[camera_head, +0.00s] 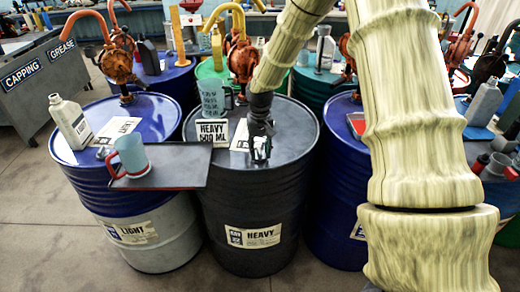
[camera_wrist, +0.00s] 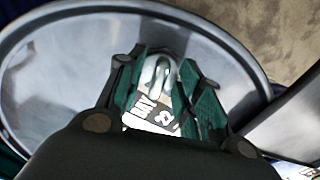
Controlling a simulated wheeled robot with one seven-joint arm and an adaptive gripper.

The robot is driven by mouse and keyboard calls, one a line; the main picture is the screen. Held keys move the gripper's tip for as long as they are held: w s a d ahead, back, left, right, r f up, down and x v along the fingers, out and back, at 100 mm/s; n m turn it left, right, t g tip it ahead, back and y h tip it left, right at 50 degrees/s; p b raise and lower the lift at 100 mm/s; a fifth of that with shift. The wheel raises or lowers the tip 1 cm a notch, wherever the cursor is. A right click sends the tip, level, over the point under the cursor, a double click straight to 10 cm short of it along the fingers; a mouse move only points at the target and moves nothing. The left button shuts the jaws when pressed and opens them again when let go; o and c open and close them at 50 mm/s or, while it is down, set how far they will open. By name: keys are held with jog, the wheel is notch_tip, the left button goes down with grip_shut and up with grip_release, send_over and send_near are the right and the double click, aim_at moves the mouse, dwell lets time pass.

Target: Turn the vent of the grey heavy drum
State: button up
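The grey heavy drum (camera_head: 250,205), dark with a "HEAVY" label, stands in the front middle of the head view. Its grey lid (camera_wrist: 50,70) fills much of the wrist view. My gripper (camera_head: 262,150) points down low over the lid, right of the "HEAVY 500 ML" card (camera_head: 212,132). In the wrist view my gripper (camera_wrist: 160,75) has its green-padded fingers apart, on either side of a pale, shiny curved piece (camera_wrist: 155,76) that looks like the vent. Whether the pads touch it I cannot tell. In the head view the vent is hidden by my gripper.
A dark tray (camera_head: 185,170) with a blue-grey, red-trimmed mug (camera_head: 131,157) juts over the drum's left front. A clear measuring jug (camera_head: 212,98) and an orange pump (camera_head: 242,62) stand behind my gripper. Blue drums flank the grey one closely.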

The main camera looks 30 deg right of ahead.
grip_shut()
jog(key=n+p, duration=0.1)
jog(key=n, duration=0.1)
jog(key=n+p, duration=0.1)
jog(key=shift+d+r+n+p, duration=0.15)
jog(key=shift+n+p, duration=0.15)
jog(key=shift+n, duration=0.1)
jog(key=n+p, duration=0.2)
jog(key=n, duration=0.2)
jog(key=shift+d+n, duration=0.15)
jog(key=shift+n, duration=0.15)
jog(key=n+p, duration=0.1)
jog(key=n, duration=0.3)
jog(key=shift+w+d+p, duration=0.15)
jog(key=shift+p, duration=0.25)
jog(key=shift+w+d+n+p, duration=0.15)
jog(key=shift+n+p, duration=0.7)
jog(key=shift+n, duration=1.85)
